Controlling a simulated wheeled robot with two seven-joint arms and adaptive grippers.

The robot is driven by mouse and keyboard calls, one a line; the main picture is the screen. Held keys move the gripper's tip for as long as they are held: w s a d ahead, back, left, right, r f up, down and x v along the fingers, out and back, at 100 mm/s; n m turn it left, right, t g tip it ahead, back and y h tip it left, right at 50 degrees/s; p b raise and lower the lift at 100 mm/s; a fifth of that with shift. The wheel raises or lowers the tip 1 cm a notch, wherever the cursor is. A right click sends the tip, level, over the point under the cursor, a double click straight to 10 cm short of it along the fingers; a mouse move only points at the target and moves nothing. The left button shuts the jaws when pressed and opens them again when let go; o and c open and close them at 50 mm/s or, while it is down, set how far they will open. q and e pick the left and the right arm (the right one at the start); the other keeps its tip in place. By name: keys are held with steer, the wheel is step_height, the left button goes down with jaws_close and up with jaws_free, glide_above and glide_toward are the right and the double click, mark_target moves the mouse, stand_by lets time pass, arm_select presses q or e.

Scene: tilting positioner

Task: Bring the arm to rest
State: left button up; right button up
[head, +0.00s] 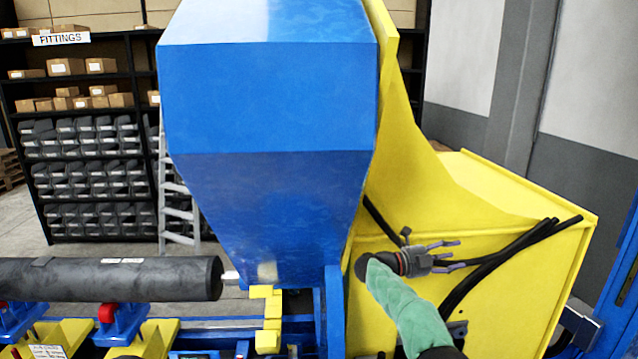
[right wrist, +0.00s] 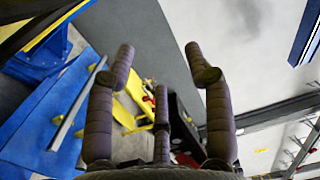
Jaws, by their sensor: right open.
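My right arm, in a green sleeve (head: 400,302), reaches up from the bottom right of the head view. My right gripper (head: 456,256) is open and empty, its fingers pointing right in front of the yellow positioner housing (head: 510,225). Whether it touches the housing or the black cables cannot be told. In the right wrist view the spread fingers of the gripper (right wrist: 160,62) have nothing between them. The big blue body of the positioner (head: 268,110) fills the middle of the head view. My left gripper is not in view.
Black cables (head: 505,250) run across the housing close to the right gripper. A dark pipe (head: 110,280) lies on blue and red supports at left. Shelves of boxes and bins (head: 90,45), and a grey ladder (head: 175,190), stand behind. A blue upright (head: 620,280) is at far right.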

steer(key=w+a+f+n+t+y, duration=0.2)
steer(key=f+n+t, duration=0.1)
steer(key=f+n, duration=0.3)
steer(key=w+a+f+n+t+y, duration=0.25)
steer(key=f+n+t, duration=0.2)
steer(key=f, duration=0.45)
steer(key=w+a+f+n+t+y, duration=0.1)
steer(key=f+n+t+y, duration=0.2)
steer(key=f+n, duration=0.3)
steer(key=s+a+f+n+g+y, duration=0.1)
steer(key=s+a+f+n+y, duration=0.3)
steer(key=f, duration=0.5)
steer(key=s+a+f+n+g+y, duration=0.1)
steer(key=s+a+f+n+y, duration=0.25)
steer(key=s+f, duration=0.45)
steer(key=s+a+f+n+g+y, duration=0.2)
steer(key=s+a+f, duration=0.1)
steer(key=s+f, duration=0.4)
steer(key=s+a+f+n+g+y, duration=0.1)
steer(key=s+a+f+g+y, duration=0.25)
steer(key=s, duration=0.55)
steer(key=s+a+f+n+g+y, duration=0.1)
steer(key=s+a+f+n+g, duration=0.15)
steer(key=s, duration=0.85)
steer(key=s+a+f+n+g+y, duration=0.1)
steer(key=s+a+g, duration=0.2)
steer(key=s, duration=0.9)
step_height(320, 180, down, 28)
steer(key=b, duration=2.8)
steer(key=shift+w+a+f, duration=0.15)
